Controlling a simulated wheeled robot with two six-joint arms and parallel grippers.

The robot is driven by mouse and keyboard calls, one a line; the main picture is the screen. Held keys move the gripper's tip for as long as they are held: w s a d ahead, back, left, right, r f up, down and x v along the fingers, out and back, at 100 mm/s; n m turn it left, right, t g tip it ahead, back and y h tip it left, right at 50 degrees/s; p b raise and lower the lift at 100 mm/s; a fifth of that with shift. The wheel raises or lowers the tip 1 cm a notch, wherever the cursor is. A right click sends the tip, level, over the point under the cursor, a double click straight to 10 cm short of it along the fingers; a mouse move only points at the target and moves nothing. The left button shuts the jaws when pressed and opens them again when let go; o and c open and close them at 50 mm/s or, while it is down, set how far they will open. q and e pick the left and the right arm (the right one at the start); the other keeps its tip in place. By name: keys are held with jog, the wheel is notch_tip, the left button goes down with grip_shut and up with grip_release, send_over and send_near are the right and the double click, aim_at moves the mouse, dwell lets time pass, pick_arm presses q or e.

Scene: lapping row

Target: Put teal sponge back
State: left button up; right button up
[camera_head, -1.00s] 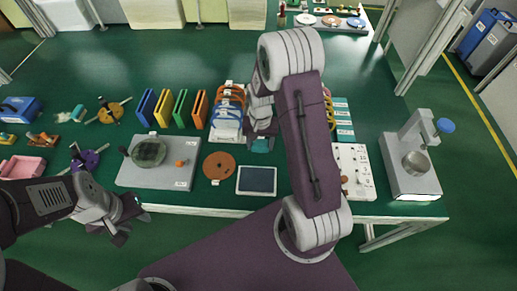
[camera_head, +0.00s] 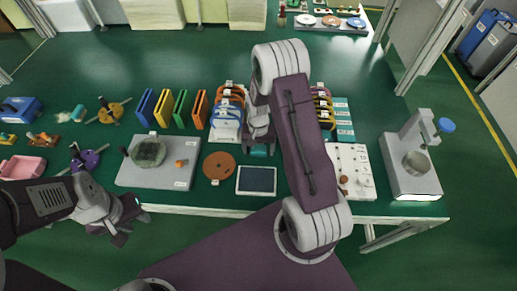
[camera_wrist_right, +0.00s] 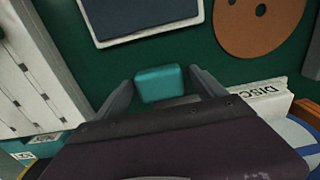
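The teal sponge (camera_wrist_right: 160,85) shows in the right wrist view between the two fingers of my right gripper (camera_wrist_right: 162,76). Narrow gaps appear between the sponge and the fingers. In the head view the sponge (camera_head: 259,151) shows as a small teal patch just below my right gripper (camera_head: 258,138), partly covered by it. The right gripper looks open around the sponge; whether it touches cannot be told. My left gripper (camera_head: 126,226) hangs in front of the table's near edge at the left, with nothing visible in it; its finger gap is unclear.
A dark framed pad (camera_head: 256,180) and an orange-brown disc (camera_head: 219,166) lie in front of the sponge. A rack of blue and white discs (camera_head: 228,125) stands to its left. A white panel (camera_head: 352,170) and a grey machine (camera_head: 410,165) are at right.

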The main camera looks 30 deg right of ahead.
aim_at(259, 149)
jog(key=shift+r, duration=0.1)
jog(key=shift+r, duration=0.35)
notch_tip(259, 149, up, 12)
jog(key=p, duration=0.1)
jog(key=s+a+r+n, duration=0.1)
jog(key=s+a+n, duration=0.2)
jog(key=s, duration=0.3)
jog(key=s+a+r+n+t, duration=0.1)
jog(key=s+a+n, duration=0.2)
jog(key=s, duration=0.3)
jog(key=shift+s+a, duration=0.2)
jog(key=shift+a, duration=0.45)
jog(key=shift+s+r, duration=0.15)
